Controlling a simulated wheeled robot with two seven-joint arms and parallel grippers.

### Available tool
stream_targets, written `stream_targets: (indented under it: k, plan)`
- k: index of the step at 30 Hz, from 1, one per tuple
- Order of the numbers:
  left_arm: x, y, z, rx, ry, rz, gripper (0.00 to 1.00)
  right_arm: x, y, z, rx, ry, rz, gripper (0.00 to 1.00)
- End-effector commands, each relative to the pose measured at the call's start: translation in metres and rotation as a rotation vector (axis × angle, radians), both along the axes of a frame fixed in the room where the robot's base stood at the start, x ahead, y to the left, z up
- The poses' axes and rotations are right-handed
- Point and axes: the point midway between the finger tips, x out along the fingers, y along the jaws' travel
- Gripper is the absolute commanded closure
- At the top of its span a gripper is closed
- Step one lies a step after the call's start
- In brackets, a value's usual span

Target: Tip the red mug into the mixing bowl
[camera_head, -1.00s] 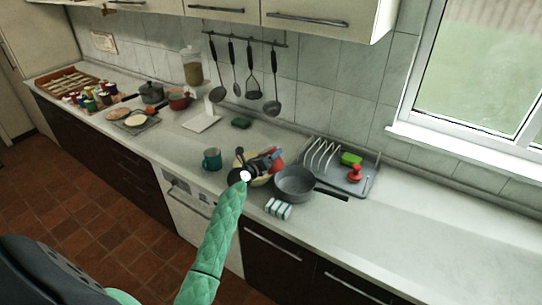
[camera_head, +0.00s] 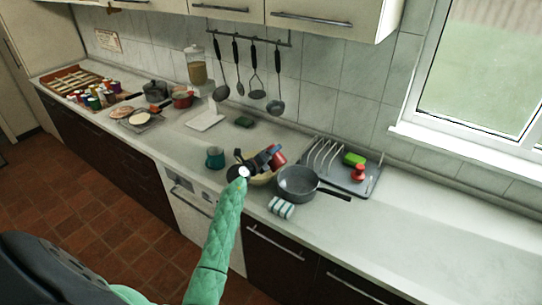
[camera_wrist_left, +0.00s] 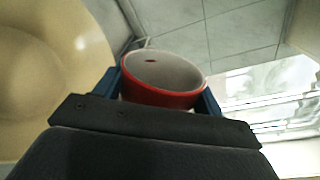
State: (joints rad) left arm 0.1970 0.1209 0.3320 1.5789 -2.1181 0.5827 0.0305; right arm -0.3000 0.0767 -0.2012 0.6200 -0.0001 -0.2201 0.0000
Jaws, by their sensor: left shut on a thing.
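The red mug (camera_wrist_left: 165,95) is held between the blue fingers of my left gripper (camera_wrist_left: 165,90), one finger on each side. The wrist view looks into its pale inside, where a small red mark shows; I cannot tell what it is. In the head view the mug (camera_head: 279,156) is a red patch beside my left gripper (camera_head: 268,161), above the right side of the cream mixing bowl (camera_head: 262,180). My gripper and wrist hide much of the bowl there. The bowl (camera_wrist_left: 45,75) fills the left of the wrist view, its visible inside bare. My right gripper is out of view.
A grey pan (camera_head: 297,182) stands close right of the bowl, with a striped cloth (camera_head: 281,207) in front. A teal mug (camera_head: 215,158) stands to the left. A dish rack (camera_head: 326,155) is behind the pan. The counter at far right is clear.

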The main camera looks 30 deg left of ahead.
Motion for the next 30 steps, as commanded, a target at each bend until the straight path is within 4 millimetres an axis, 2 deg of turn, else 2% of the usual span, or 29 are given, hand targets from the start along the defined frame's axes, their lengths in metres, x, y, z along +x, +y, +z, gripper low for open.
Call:
stream_targets:
  k: [14, 30]
  plan:
    - [0.001, 0.004, -0.011, -0.173, 0.037, 0.0, 0.72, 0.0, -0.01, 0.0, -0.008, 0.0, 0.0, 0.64]
    - [0.002, 0.013, -0.015, -0.313, 0.067, 0.001, 0.72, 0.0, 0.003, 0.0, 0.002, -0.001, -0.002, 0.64]
